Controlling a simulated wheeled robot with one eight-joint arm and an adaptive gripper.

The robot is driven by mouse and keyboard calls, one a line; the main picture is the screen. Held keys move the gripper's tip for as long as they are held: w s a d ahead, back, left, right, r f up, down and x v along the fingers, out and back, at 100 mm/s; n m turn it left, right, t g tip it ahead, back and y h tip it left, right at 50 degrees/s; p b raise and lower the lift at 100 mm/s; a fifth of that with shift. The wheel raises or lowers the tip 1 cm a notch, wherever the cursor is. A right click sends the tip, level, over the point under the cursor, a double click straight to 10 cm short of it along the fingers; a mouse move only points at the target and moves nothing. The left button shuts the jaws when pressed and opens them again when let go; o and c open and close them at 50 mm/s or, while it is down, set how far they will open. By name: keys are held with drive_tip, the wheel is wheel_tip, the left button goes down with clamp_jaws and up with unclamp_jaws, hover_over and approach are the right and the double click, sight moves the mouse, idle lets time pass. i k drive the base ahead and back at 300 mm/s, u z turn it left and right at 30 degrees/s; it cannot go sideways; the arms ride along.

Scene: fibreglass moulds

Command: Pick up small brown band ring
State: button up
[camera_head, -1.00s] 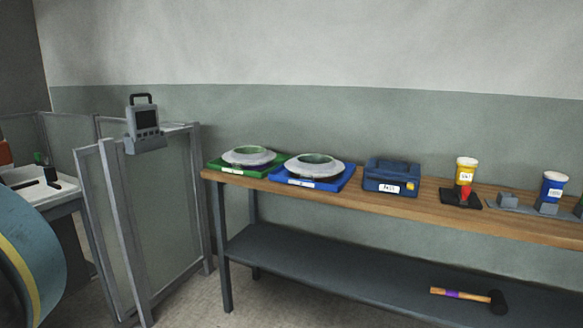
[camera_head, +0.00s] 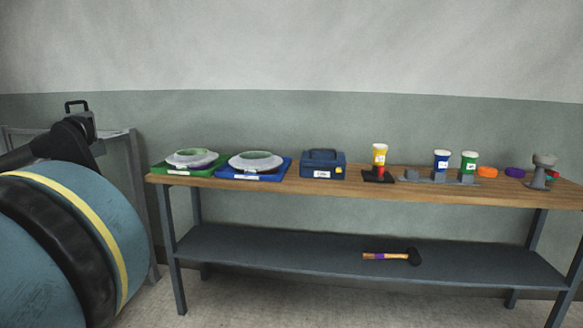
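I cannot make out a small brown band ring in this view. A long wooden workbench (camera_head: 330,187) stands along the wall, and the items on its top are small at this distance.
On the bench are a green tray (camera_head: 166,170) and a blue tray (camera_head: 231,176) with ring-shaped moulds, a blue case (camera_head: 323,165), yellow (camera_head: 380,155), blue (camera_head: 441,160) and green (camera_head: 469,162) containers, and a grey stand (camera_head: 543,170). A mallet (camera_head: 393,257) lies on the lower shelf (camera_head: 300,254).

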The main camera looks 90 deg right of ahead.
sight(264, 163)
drive_tip(key=z, duration=3.95)
drive_tip(key=k, duration=1.15)
drive_tip(key=z, duration=0.85)
drive_tip(key=i, duration=1.3)
drive_tip(key=u, duration=0.45)
